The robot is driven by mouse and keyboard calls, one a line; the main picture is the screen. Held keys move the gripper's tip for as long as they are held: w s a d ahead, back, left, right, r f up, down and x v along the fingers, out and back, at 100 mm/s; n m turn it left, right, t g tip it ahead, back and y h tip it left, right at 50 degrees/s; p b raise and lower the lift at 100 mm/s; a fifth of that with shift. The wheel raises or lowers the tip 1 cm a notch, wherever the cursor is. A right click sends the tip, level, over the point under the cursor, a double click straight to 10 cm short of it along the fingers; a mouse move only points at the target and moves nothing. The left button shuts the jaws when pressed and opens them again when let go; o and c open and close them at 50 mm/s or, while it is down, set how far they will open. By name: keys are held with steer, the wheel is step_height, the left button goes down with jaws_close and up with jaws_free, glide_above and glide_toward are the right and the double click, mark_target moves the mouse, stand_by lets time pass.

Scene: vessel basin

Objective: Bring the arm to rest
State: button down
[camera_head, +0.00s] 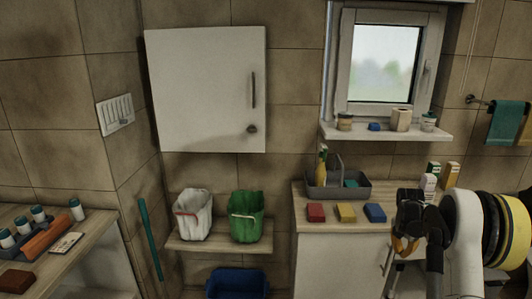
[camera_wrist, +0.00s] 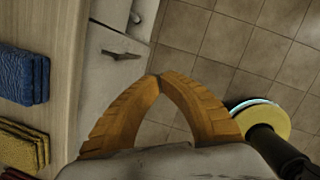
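My gripper (camera_head: 403,246) hangs at the end of my arm at the right of the head view, in front of the counter's right part. In the wrist view its two orange fingers (camera_wrist: 158,80) curve together and meet at the tips, with nothing between them. The tips point over the tiled floor beside the counter front. The gripper is apart from the folded cloths.
The counter (camera_head: 345,226) holds red (camera_head: 316,212), yellow (camera_head: 346,212) and blue (camera_head: 375,212) folded cloths, a grey caddy (camera_head: 318,190) and bottles near my arm. A cabinet door handle (camera_wrist: 122,55) is close by. Tiled floor (camera_wrist: 225,40) is open to the right.

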steer(key=s+a+r+m+t, duration=0.1)
steer(key=s+a+r+m, duration=0.4)
steer(key=a+r, duration=0.55)
steer(key=s+a+r+m+t, duration=0.2)
steer(key=s+a+r+m, duration=0.35)
steer(key=a+r, duration=0.5)
steer(key=s+a+m+t+y, duration=0.1)
steer(key=s+a+m, duration=0.4)
steer(key=s, duration=0.6)
steer(key=s+a+m+t+y, duration=0.1)
steer(key=s+a+m, duration=0.5)
steer(key=s+a, duration=0.3)
steer(key=shift+s+a+f+t, duration=0.3)
steer(key=shift+s+a+f, duration=0.15)
steer(key=shift+s, duration=0.45)
